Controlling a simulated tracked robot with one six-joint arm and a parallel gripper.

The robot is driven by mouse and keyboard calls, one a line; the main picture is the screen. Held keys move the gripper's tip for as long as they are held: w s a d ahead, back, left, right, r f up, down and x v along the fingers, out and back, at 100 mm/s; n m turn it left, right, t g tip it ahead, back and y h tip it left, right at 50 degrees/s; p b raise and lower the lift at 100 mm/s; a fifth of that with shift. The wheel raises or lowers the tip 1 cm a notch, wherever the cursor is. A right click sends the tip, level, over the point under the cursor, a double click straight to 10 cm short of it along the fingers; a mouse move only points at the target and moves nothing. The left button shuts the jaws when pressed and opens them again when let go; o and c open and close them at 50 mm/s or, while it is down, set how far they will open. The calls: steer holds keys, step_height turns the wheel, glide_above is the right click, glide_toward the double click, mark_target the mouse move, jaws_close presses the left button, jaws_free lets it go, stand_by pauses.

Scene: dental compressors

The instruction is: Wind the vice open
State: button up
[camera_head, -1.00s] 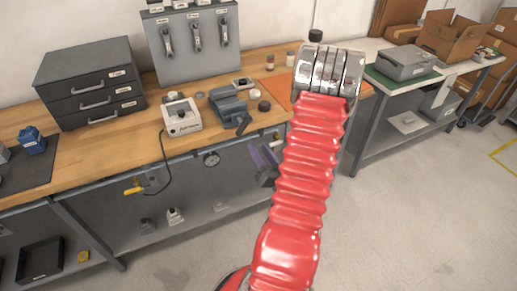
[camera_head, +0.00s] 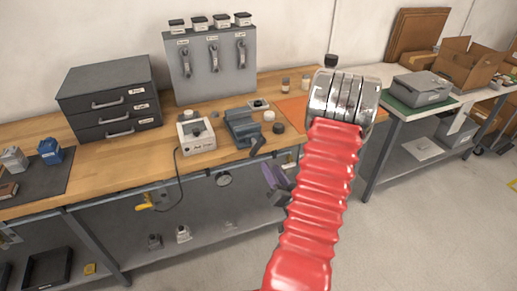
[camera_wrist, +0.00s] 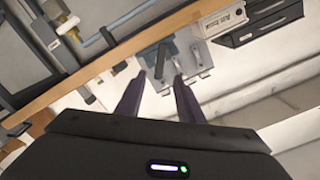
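The vice (camera_head: 241,128) is a blue-grey block standing near the front edge of the bench, right of a white box-shaped device. Its dark handle (camera_head: 257,146) sticks out at the front, towards the bench edge. My gripper (camera_head: 272,172), with purple fingers, is in front of and below the bench edge, apart from the vice and partly hidden by my red arm. In the wrist view my gripper (camera_wrist: 156,80) has its two fingers spread with nothing between them. A blue-grey shape, probably the vice (camera_wrist: 150,54), lies beyond the fingertips. How far the jaws are open cannot be told.
The white device (camera_head: 196,137) stands left of the vice, with a cable hanging over the bench front. Black drawers (camera_head: 112,98) and a grey hook panel (camera_head: 212,65) stand behind. Small jars and caps (camera_head: 279,128) are right of the vice. Floor in front is clear.

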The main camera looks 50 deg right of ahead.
mark_target(259, 148)
steer(key=x, duration=1.3)
steer(key=shift+c, duration=0.4)
jaws_close()
